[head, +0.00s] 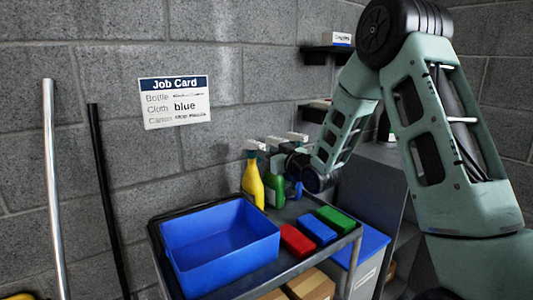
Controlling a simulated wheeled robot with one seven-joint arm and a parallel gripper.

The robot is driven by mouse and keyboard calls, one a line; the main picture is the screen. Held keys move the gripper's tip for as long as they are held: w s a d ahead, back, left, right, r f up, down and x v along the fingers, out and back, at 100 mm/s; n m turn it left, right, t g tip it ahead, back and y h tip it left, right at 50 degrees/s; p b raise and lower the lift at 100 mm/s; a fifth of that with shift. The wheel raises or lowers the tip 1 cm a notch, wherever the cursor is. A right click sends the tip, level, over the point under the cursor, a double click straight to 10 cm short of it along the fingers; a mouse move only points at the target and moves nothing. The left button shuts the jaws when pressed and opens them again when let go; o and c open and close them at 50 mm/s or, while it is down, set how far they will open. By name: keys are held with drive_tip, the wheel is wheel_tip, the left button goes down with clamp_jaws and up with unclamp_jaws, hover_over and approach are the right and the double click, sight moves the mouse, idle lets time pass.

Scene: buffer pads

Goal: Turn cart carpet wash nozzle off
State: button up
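A grey cart (290,215) stands against the block wall. Three spray bottles are in a row at its back: a yellow bottle (253,183), a green bottle (274,183) and a blue bottle (293,190), mostly hidden behind my arm. Whitish spray heads show on top of them. The labels are too small to read, so I cannot tell which bottle is the carpet wash or how its nozzle is set. My gripper (288,149) reaches in from the right at the height of the spray heads, by the green and blue bottles. Its fingers are not clear, and I cannot tell whether it touches a nozzle.
A blue bin (220,248) fills the cart's left. Red (297,241), blue (317,229) and green (335,218) folded cloths lie at its right. A job card (174,101) is on the wall. Two poles (54,180) lean at left. Shelves (327,54) are behind my arm.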

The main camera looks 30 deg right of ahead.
drive_tip(key=shift+s+d+b, duration=0.15)
drive_tip(key=shift+s+b, duration=0.4)
drive_tip(key=shift+s, duration=1.7)
